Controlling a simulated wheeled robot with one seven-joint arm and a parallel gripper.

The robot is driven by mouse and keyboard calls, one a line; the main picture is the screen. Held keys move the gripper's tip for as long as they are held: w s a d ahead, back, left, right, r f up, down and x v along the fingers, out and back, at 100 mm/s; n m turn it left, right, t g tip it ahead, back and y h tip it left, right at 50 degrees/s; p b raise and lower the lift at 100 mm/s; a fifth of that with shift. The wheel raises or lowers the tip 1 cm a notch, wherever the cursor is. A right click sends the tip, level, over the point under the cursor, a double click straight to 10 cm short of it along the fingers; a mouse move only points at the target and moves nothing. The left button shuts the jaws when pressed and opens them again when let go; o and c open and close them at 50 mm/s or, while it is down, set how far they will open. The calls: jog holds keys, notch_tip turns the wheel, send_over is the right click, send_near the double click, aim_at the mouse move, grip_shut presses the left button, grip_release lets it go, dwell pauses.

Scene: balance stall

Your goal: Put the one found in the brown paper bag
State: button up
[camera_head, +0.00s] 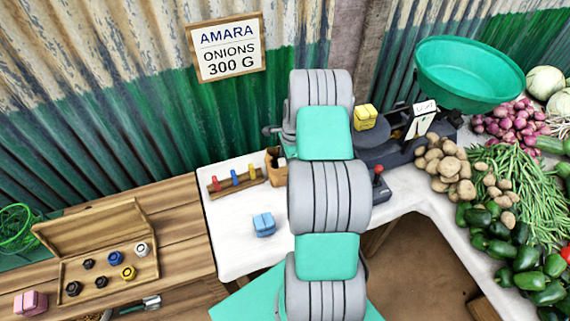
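A small brown open-topped container (277,165), perhaps the paper bag, stands at the back of the white counter, partly hidden by my arm. Which thing "the one found" means does not show. A blue block (264,224) lies on the white counter, left of my arm. A yellow block (365,117) is at the dark scale (386,152), right of my arm. A pink block (31,303) lies on the wooden table at the lower left. My grey and teal arm rises through the middle, and my gripper's fingers do not show.
A sign (227,47) reads "AMARA ONIONS 300 G". A wooden case (60,270) holds several small weights. A rack (237,184) holds coloured pegs. Potatoes (446,168), onions (512,122), beans (525,188) and peppers (524,258) crowd the right. The green pan (468,75) looks empty.

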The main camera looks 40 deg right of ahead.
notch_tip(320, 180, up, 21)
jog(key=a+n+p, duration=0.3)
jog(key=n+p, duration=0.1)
jog(key=p, duration=0.3)
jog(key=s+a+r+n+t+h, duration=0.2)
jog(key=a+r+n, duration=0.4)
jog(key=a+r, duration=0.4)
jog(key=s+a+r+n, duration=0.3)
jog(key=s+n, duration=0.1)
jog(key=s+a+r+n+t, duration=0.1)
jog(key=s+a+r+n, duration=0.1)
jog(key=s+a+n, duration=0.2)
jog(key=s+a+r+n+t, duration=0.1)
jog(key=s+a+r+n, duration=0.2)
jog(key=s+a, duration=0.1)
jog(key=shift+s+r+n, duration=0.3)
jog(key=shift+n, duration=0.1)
